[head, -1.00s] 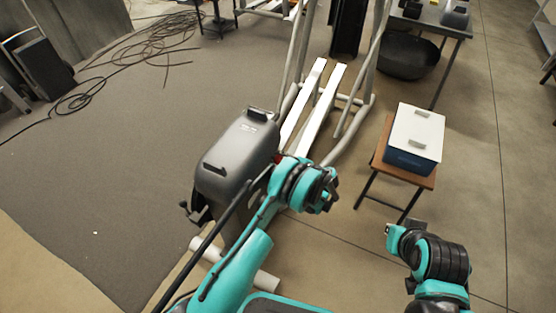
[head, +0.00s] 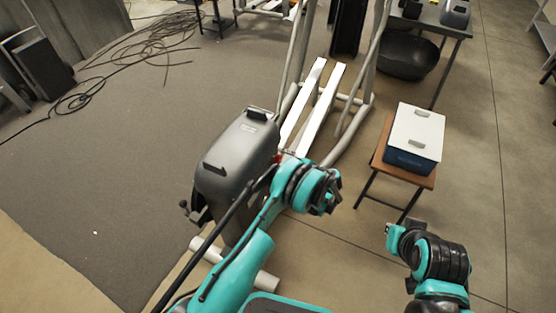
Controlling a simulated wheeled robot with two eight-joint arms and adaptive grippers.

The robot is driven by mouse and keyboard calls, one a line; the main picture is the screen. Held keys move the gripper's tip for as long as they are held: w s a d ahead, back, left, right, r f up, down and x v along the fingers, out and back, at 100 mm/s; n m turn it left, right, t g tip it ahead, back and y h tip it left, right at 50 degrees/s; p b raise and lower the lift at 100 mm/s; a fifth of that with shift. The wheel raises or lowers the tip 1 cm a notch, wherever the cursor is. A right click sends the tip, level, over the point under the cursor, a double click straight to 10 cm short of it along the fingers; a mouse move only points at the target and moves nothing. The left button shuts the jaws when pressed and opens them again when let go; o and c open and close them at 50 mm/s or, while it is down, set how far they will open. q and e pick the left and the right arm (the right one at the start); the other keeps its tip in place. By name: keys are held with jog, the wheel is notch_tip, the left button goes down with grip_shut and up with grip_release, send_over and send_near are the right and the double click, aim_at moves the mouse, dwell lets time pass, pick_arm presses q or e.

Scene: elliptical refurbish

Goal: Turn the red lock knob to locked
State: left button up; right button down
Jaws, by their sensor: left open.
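The grey plastic housing (head: 236,160) of the elliptical trainer stands left of centre. A small bit of red (head: 280,157), which may be the lock knob, shows at its right side; my wrist hides most of that area, and its setting cannot be read. My left gripper (head: 269,173) is open, close against the right side of the housing beside the red bit. Whether it touches the knob cannot be told. My right arm is folded at the lower right, and its gripper's fingers cannot be made out.
Two white rails (head: 312,106) and grey tube frames run behind the housing. A blue box with a white lid (head: 416,130) stands on a small brown stool (head: 423,180) at right. Black cables (head: 130,65) lie on the grey mat. A black tub (head: 407,56) is at the back.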

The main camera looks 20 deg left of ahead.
pick_arm(q)
jog(key=v, duration=1)
jog(key=shift+s+d, duration=0.15)
